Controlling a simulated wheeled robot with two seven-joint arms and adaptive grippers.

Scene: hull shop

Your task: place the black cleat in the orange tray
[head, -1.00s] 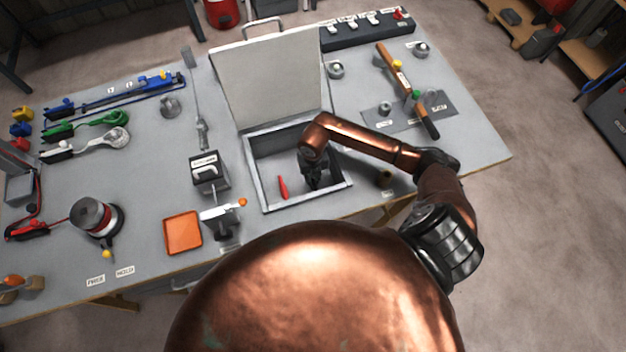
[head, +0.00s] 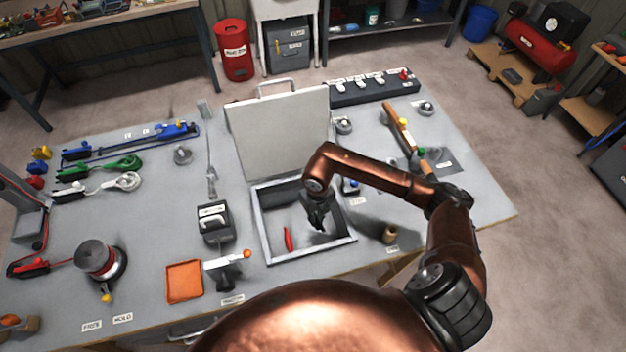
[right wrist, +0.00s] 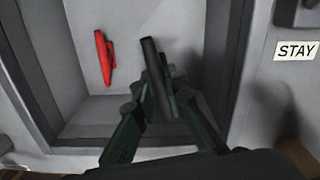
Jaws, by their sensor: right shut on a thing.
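My right gripper (head: 318,222) is over the open sunken box (head: 262,236) in the bench, pointing down. In the right wrist view its fingers (right wrist: 158,92) are shut on a dark, bar-like piece, the black cleat (right wrist: 152,62). The fingers hide part of the cleat, and it is hard to make out in the head view. The orange tray (head: 185,282) lies flat on the bench to the left of the box, near the front edge, and looks empty. My left gripper is not in view.
A red piece (head: 287,238) lies in the box. The box's raised lid (head: 280,130) stands behind. A sander-like round tool (head: 98,260) is left of the tray.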

